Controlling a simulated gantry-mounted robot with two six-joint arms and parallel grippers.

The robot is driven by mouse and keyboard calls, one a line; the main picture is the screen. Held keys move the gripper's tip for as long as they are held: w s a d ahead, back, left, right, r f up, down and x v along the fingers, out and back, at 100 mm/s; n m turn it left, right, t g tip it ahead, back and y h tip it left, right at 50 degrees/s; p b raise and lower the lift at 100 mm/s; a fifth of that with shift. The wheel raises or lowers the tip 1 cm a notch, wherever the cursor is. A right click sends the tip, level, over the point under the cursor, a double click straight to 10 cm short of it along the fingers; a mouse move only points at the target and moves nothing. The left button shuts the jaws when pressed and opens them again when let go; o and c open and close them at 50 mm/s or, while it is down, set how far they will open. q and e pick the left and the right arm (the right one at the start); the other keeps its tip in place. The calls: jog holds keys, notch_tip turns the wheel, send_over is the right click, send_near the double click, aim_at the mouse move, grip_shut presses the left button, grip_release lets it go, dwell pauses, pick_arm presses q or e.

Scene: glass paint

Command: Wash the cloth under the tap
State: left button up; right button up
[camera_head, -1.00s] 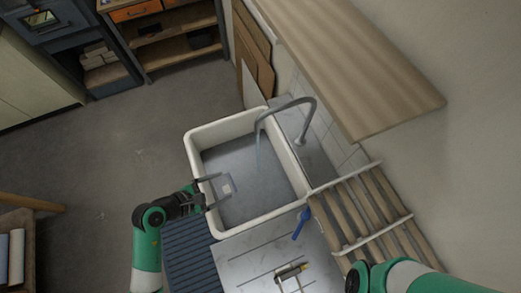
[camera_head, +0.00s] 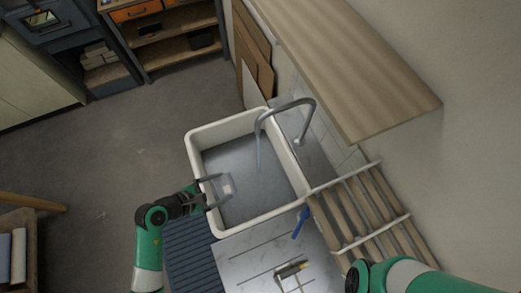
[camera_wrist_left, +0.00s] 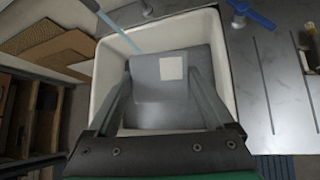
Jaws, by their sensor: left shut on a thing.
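My left gripper (camera_head: 214,190) reaches over the left rim of the white sink (camera_head: 196,160). It is shut on a grey cloth (camera_wrist_left: 148,88) with a pale square patch, held between the fingers over the basin. In the head view the cloth (camera_head: 227,187) is hard to tell from the grey basin floor. The curved metal tap (camera_head: 284,104) arches over the back right of the sink. A thin bluish stream (camera_head: 258,150) hangs from its spout, apart from the cloth in the head view. The right gripper is out of view; only its arm shows.
A blue lever-shaped thing (camera_head: 300,223) is at the sink's front right corner. A yellow and dark tool (camera_head: 291,269) lies on the grey counter (camera_head: 250,250). A slatted wooden rack (camera_head: 365,215) is at right, under a wooden shelf (camera_head: 350,70). A dark ribbed mat (camera_head: 193,255) lies in front.

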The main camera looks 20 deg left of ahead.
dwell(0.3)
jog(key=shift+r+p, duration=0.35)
jog(key=shift+p, duration=0.05)
dwell(0.3)
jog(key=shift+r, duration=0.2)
dwell(0.5)
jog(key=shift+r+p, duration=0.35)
jog(key=shift+p, duration=0.2)
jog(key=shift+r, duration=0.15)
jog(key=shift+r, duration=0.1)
dwell(0.5)
